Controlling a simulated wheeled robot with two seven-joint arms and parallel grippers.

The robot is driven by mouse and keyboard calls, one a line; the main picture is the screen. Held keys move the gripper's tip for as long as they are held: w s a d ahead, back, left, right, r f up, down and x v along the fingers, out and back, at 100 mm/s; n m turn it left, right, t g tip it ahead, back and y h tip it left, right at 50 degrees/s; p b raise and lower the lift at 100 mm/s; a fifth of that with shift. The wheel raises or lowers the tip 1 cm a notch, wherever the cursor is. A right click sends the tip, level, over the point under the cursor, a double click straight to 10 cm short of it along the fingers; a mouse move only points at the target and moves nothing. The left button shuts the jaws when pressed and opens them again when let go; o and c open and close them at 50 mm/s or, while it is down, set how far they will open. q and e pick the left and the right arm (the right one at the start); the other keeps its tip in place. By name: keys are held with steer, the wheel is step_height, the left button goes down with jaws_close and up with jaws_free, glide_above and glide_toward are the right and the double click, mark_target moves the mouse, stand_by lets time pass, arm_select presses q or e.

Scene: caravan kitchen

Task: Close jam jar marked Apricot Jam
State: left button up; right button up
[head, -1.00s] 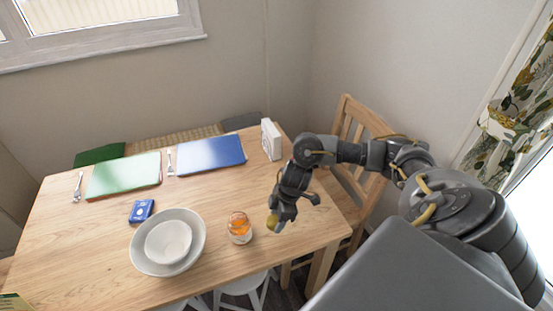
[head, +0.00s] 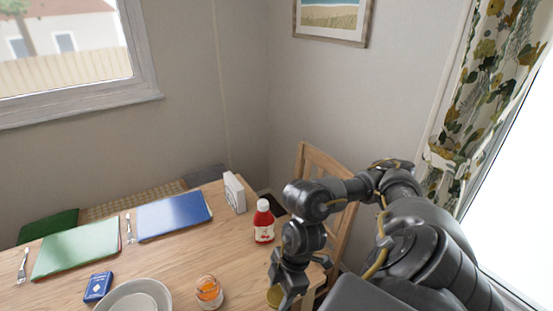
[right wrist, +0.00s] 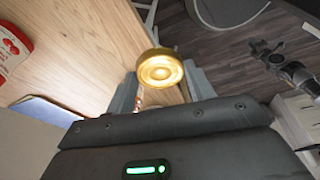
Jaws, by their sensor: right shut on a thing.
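The open glass jam jar (head: 209,292) with orange contents stands upright on the table, low in the head view; its label is too small to read. My right gripper (head: 283,290) is to the jar's right, near the table's right edge, shut on a round gold lid (head: 275,297). The right wrist view shows the lid (right wrist: 160,68) between the fingertips, clear of the jar. My left gripper (right wrist: 268,48) appears small and dark over the floor in the right wrist view; its jaws are unclear. It is out of the head view.
A red bottle (head: 264,222) stands behind the jar, near my right arm. A white box (head: 234,193), blue mat (head: 174,215), green mat (head: 77,248), small blue box (head: 97,287) and white bowls (head: 112,301) are on the table. A wooden chair (head: 310,165) stands behind.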

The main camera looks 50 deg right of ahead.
steer(key=w+a+r+m, duration=0.1)
steer(key=w+a+r, duration=0.9)
steer(key=w+r, duration=0.2)
steer(key=shift+w+a, duration=0.3)
steer(key=shift+w, duration=1.1)
